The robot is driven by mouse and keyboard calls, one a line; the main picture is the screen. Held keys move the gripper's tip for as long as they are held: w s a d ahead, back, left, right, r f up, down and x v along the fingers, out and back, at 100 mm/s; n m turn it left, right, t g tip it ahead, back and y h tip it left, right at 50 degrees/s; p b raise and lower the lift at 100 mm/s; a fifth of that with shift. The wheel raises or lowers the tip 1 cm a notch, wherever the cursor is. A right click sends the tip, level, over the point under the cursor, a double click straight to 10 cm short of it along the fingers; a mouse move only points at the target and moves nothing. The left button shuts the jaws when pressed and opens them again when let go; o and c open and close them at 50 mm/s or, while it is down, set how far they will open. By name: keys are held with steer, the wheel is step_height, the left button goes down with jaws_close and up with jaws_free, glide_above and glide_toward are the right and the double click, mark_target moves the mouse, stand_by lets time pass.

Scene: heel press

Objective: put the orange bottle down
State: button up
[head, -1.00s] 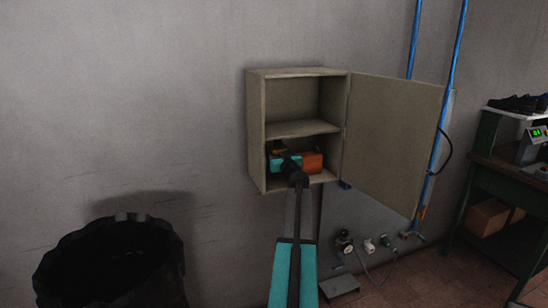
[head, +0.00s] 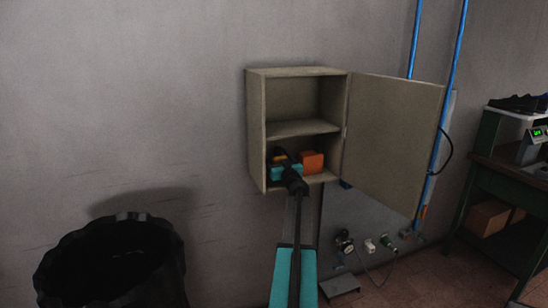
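In the head view, a beige wall cabinet (head: 256,130) stands open, with one shelf (head: 300,129) dividing it. An orange block-like thing (head: 312,160) is in the lower compartment, toward the right. A smaller yellow-orange patch (head: 279,158) shows just above my gripper; I cannot tell which of the two is the orange bottle. My gripper (head: 279,168) is at the lower compartment, left of the larger orange thing. My black wrist and teal arm hide part of the compartment floor. The fingertips are too small and covered to tell whether they are open or shut on anything.
The cabinet door (head: 396,140) is swung open to the right. The upper compartment is empty. A black bin (head: 110,265) stands at lower left. Blue pipes (head: 450,90) and a green workbench (head: 500,187) are at right. Fittings (head: 370,245) sit below the door.

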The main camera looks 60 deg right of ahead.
steer(key=shift+r, duration=0.1)
steer(key=shift+b+v, duration=0.75)
steer(key=shift+v, duration=5.3)
